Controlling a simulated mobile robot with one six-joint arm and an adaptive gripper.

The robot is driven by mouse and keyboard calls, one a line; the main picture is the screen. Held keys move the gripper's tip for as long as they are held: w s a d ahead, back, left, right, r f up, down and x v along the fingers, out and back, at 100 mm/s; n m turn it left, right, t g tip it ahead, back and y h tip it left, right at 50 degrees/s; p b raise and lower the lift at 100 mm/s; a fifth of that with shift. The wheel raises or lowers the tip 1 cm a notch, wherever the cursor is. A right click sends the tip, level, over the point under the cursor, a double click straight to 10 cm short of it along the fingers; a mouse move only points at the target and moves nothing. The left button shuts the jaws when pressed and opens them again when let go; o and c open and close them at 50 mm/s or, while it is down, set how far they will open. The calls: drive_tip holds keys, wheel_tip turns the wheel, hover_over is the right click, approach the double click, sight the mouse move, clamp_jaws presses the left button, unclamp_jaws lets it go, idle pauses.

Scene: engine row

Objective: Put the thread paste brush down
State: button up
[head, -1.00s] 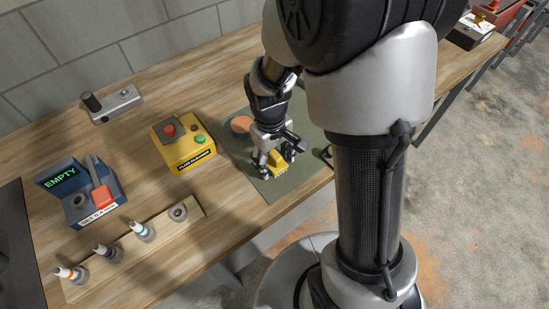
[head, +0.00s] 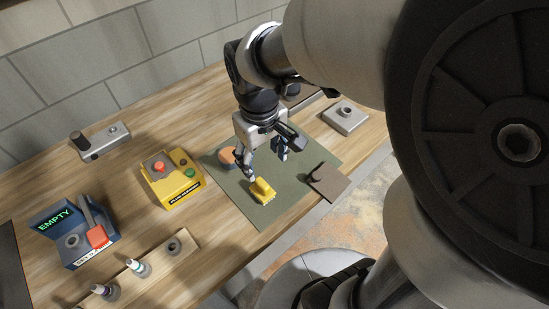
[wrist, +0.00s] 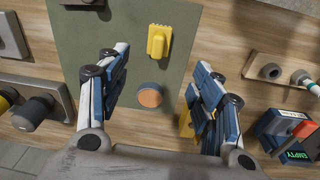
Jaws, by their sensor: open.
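The thread paste brush (head: 262,190) is yellow with pale bristles along one side. It lies on the green mat (head: 243,207), near the mat's front edge in the head view. In the wrist view the brush (wrist: 158,42) lies on the mat (wrist: 85,25), beyond my fingertips. My gripper (head: 264,164) is open and empty, raised above the mat and clear of the brush. Its two fingers stand wide apart in the wrist view (wrist: 160,78). An orange round disc (wrist: 149,96) on the mat shows between the fingers.
A yellow box with buttons (head: 172,180) stands left of the mat. A blue device reading EMPTY (head: 75,235) and a wooden rack with small bottles (head: 190,243) are further left. A brown block (head: 327,183) and a grey block (head: 345,118) lie to the right.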

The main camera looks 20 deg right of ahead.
drive_tip(key=s+r+m+t, duration=0.2)
drive_tip(key=s+r, duration=0.5)
drive_tip(key=s, duration=0.5)
drive_tip(key=shift+s+d+r+m+t, duration=0.2)
drive_tip(key=shift+r+m+t, duration=0.15)
drive_tip(key=shift+t, duration=0.45)
drive_tip(key=shift+r, duration=0.1)
drive_tip(key=shift+c, duration=0.2)
